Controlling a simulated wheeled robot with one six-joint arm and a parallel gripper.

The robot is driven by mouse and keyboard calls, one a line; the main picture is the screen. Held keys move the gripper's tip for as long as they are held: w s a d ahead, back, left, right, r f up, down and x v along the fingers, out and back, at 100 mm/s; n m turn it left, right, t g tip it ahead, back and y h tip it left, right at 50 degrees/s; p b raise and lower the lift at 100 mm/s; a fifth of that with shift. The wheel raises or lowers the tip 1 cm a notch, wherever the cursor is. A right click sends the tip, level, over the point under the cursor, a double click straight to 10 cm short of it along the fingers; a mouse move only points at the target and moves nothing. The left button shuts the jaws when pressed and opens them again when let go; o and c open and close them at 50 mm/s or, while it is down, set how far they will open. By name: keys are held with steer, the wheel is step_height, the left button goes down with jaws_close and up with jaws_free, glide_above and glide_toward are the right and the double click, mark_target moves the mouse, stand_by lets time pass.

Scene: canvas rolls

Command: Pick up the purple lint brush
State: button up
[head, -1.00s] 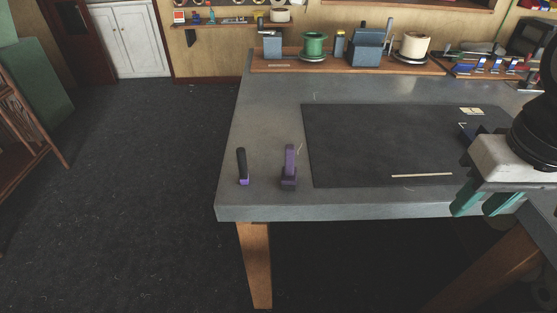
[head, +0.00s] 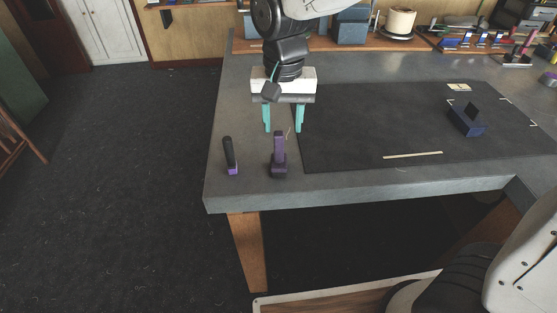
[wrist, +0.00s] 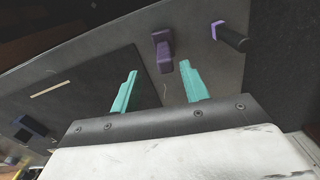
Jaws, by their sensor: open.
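A brush-like tool with a purple handle and a dark purple block at its near end (head: 279,155) lies on the grey table near its front left; it also shows in the wrist view (wrist: 163,50). A second tool with a black handle and a purple end (head: 230,157) lies just left of it, and shows to the right in the wrist view (wrist: 230,37). I take the purple-handled one as the purple lint brush. My gripper (head: 284,129) is open and empty, its teal fingers pointing down above the table. In the wrist view the purple-handled tool lies beyond and between the fingertips (wrist: 159,68).
A dark mat (head: 360,135) covers the table to the right, with a pale strip (head: 412,155) and a dark blue block (head: 467,120) on it. The table's front and left edges are close to both tools. A shelf board with spools stands behind.

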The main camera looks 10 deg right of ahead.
mark_target(279, 149)
steer(key=shift+w+a+f, duration=0.15)
steer(key=shift+a+f, duration=0.25)
steer(key=shift+a, duration=0.1)
steer(key=shift+a+f, duration=0.15)
steer(key=shift+f, duration=0.15)
steer(key=f, duration=0.7)
steer(key=shift+d+f, duration=0.1)
steer(key=shift+d, duration=0.2)
jaws_close()
